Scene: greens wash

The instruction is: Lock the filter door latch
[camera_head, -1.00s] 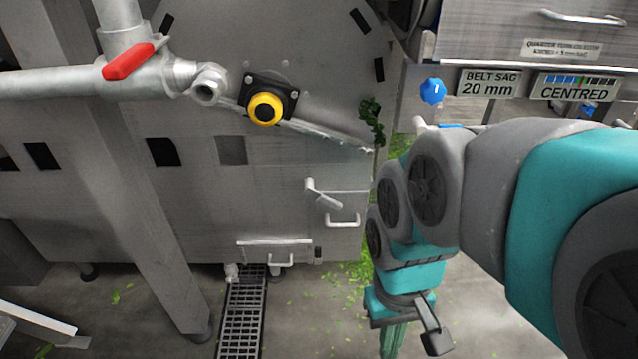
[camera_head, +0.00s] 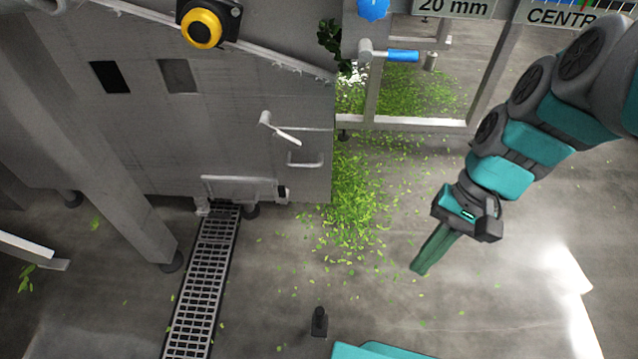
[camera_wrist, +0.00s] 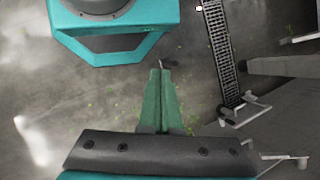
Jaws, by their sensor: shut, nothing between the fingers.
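The filter door is a small steel panel (camera_head: 308,180) low on the right side of the steel machine, with a pull handle (camera_head: 306,160) on it. Above this handle is the latch, a grey lever (camera_head: 284,133) slanting down to the right from its pivot. The door looks flush with the machine wall. My gripper (camera_head: 418,268) has green fingers, is shut and empty, and hangs over open floor right of and below the door, clear of the latch. The fingers also show shut in the wrist view (camera_wrist: 160,75). A bar fitting shows there at lower right; I cannot tell if it is the latch.
A floor drain grate (camera_head: 205,285) runs below the machine. Green leaf scraps (camera_head: 350,205) litter the floor right of it. A blue-handled valve (camera_head: 400,56) and frame stand behind. A slanted machine leg (camera_head: 110,160) is at left.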

